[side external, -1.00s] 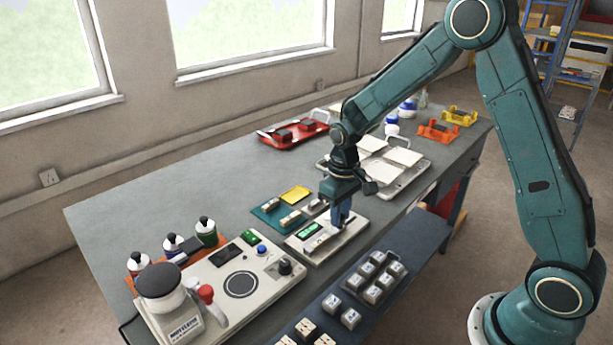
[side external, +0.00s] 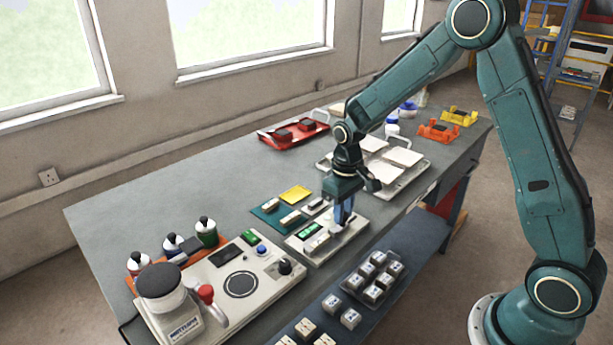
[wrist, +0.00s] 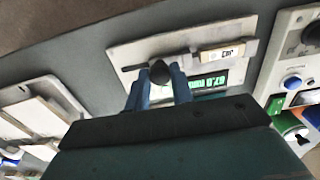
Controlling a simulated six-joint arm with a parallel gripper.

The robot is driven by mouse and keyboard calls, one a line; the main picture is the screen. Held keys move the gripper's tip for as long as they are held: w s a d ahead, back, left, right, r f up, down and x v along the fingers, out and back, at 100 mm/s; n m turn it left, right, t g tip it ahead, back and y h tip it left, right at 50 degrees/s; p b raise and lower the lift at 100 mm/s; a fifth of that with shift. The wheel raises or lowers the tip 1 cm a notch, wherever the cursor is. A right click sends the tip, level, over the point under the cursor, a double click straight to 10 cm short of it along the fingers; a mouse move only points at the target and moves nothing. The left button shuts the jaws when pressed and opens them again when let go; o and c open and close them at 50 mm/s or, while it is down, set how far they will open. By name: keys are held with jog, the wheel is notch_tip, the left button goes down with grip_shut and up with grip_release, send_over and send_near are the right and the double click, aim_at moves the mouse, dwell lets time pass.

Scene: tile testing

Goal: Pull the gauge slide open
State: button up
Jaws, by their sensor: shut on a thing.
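The gauge (side external: 318,259) is a pale flat plate with a green-lit display, lying on the grey bench. In the wrist view, the gauge (wrist: 130,52) shows its display (wrist: 207,82), a dark round knob (wrist: 160,72) on the slide and a small pale lettered block (wrist: 217,54). My gripper (side external: 343,222) points down over the right part of the gauge. In the wrist view, my gripper's blue fingers (wrist: 161,84) are shut on the knob, one on each side. The fingers hide part of the slide and the display.
A tester with a round dial (side external: 241,285) stands left of the gauge. A teal tray (side external: 272,214) lies behind it. A tray of white tiles (side external: 324,161) is at the far right. A lower shelf in front holds several small blocks (side external: 350,318). Bare bench lies at the back left.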

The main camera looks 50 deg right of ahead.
jog(key=shift+d, duration=0.65)
jog(key=shift+d+r, duration=0.1)
jog(key=shift+d, duration=0.05)
jog(key=o, duration=0.8)
jog(key=shift+r, duration=0.1)
notch_tip(320, 180, up, 6)
jog(key=shift+f, duration=0.15)
dwell(0.6)
dwell(0.3)
